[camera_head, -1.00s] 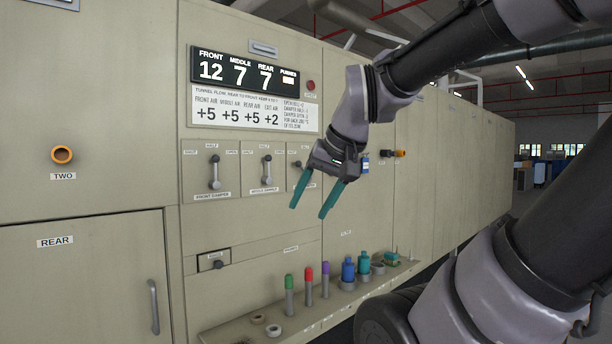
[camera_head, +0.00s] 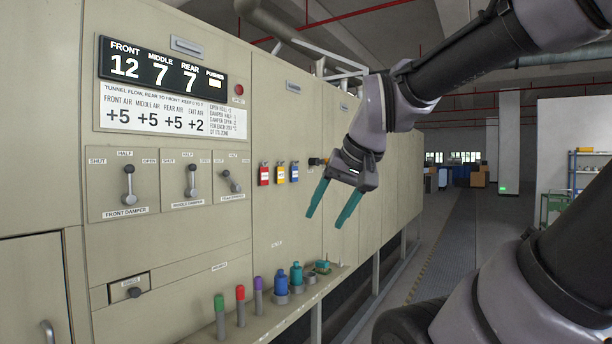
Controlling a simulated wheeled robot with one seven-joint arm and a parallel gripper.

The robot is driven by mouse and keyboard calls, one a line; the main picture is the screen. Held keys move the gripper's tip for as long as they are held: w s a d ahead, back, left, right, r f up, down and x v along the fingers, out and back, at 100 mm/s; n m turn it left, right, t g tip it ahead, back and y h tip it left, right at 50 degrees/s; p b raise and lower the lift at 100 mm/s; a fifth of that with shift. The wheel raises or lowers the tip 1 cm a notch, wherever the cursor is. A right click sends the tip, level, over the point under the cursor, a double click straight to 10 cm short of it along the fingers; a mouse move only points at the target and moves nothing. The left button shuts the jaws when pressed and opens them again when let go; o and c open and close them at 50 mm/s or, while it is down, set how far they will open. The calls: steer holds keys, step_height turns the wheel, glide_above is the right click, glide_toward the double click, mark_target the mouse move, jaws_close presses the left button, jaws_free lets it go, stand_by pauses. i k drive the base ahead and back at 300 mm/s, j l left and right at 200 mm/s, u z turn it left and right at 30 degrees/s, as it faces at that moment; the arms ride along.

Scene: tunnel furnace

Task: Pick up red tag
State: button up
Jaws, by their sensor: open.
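The red tag (camera_head: 264,176) hangs on the furnace's front panel, the leftmost of a row of three tags. A yellow tag (camera_head: 281,174) and a blue tag (camera_head: 295,171) hang to its right. My gripper (camera_head: 330,221) has teal fingers that are spread apart and empty, pointing down. In the picture it is right of the tags and lower than them. The red tag is fully in view and nothing covers it.
A ledge (camera_head: 300,306) along the furnace's foot holds green, red and purple-topped sticks and blue and teal bottles. Three damper levers, one of them the front damper (camera_head: 128,184), stick out left of the tags. A dark knob with an orange part (camera_head: 318,161) juts out right of the tags. Open floor (camera_head: 440,250) lies to the right.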

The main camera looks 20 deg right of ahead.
mark_target(264, 170)
steer(key=z, duration=0.1)
steer(key=i+l+u, duration=0.2)
steer(key=i+l, duration=0.4)
steer(key=i, duration=0.15)
